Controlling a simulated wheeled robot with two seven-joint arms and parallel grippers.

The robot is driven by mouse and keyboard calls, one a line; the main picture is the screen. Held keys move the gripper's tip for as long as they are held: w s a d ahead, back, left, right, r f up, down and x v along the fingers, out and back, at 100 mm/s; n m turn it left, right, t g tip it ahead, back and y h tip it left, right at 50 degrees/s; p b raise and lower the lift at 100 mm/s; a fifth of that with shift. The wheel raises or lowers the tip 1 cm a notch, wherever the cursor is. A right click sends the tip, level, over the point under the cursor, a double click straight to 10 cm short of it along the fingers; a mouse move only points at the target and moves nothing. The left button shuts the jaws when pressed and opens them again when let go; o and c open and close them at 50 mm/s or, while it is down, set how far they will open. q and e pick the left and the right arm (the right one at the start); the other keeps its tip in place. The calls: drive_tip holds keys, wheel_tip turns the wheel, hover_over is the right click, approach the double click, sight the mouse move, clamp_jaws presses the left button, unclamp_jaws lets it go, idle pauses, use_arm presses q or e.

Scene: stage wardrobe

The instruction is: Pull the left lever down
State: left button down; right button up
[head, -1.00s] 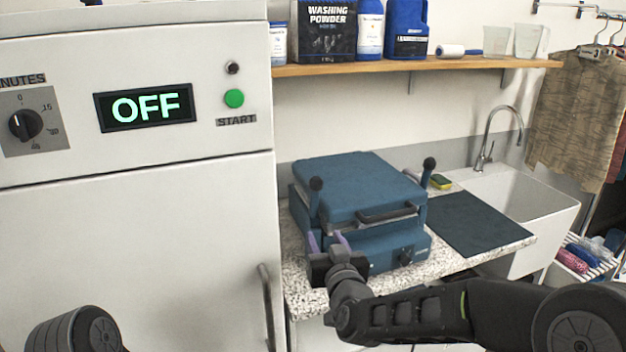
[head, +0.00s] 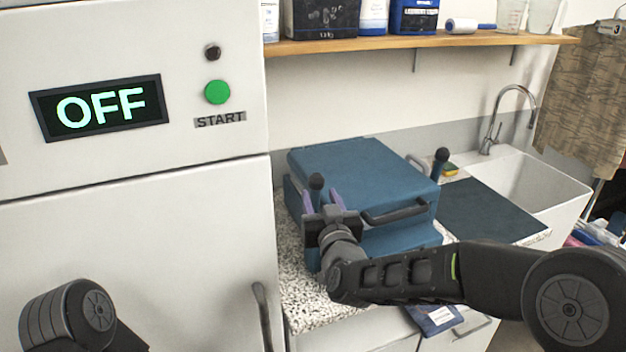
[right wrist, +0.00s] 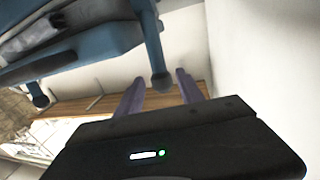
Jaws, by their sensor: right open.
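The blue press (head: 362,168) stands on the speckled counter with its lid lowered and a dark front handle. Its left lever is upright, with a black ball knob (head: 316,181). The right lever (head: 441,156) is also upright at the far side. In the right wrist view the left lever's knob (right wrist: 161,82) shows between the spread fingers; contact cannot be told. My left gripper is out of view.
A white machine with an OFF display (head: 100,106) and green START button (head: 217,92) stands close on the left. A wooden shelf (head: 420,42) with bottles hangs above. A dark mat (head: 487,210) and sink (head: 540,188) lie to the right.

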drive_tip(key=w+p, duration=0.1)
drive_tip(key=w, duration=0.3)
drive_tip(key=w+p, duration=0.1)
drive_tip(key=w, duration=0.2)
drive_tip(key=shift+a+p, duration=0.35)
drive_tip(key=shift+a, duration=0.05)
drive_tip(key=shift+w, duration=0.5)
drive_tip(key=shift+c, duration=0.2)
clamp_jaws()
idle(0.5)
